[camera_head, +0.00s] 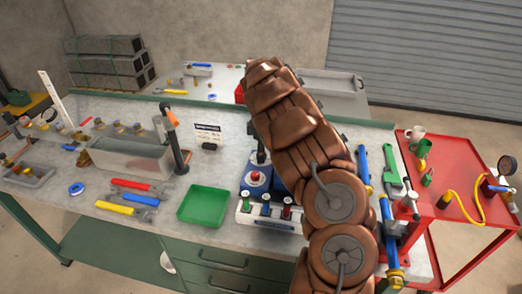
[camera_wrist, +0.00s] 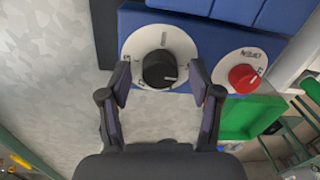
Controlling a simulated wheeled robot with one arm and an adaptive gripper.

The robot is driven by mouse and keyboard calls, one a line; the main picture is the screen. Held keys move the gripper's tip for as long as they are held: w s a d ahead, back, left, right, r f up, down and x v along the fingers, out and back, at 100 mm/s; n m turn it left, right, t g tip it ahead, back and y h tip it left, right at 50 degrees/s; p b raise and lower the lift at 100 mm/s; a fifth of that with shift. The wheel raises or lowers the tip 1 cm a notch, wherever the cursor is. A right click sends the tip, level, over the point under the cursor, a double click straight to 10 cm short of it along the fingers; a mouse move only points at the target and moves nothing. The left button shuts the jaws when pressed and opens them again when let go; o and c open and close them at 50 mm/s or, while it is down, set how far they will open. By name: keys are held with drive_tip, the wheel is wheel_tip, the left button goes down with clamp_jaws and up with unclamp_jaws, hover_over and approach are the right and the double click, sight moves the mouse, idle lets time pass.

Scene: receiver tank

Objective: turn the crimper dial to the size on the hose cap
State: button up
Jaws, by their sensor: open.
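In the wrist view a black dial (camera_wrist: 159,70) sits on a round white plate (camera_wrist: 184,46) on the blue crimper body (camera_wrist: 222,36). A dark mark stands on the plate above the dial; the size figures are too small to read. My gripper (camera_wrist: 160,88) is open, its fingertips apart at the left and right of the dial; I cannot tell whether they touch it. In the head view my arm hides the gripper and much of the blue crimper (camera_head: 278,184). I cannot make out a hose cap with a size on it.
A red knob (camera_wrist: 243,78) on its own white plate is right of the dial. In the head view a green tray (camera_head: 203,206) and wrenches (camera_head: 138,186) lie left of the crimper. Blue tools (camera_head: 363,165) lie right of my arm, before a red cart (camera_head: 449,160).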

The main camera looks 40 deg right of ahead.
drive_tip(key=c, duration=1.1)
drive_tip(key=shift+c, duration=0.2)
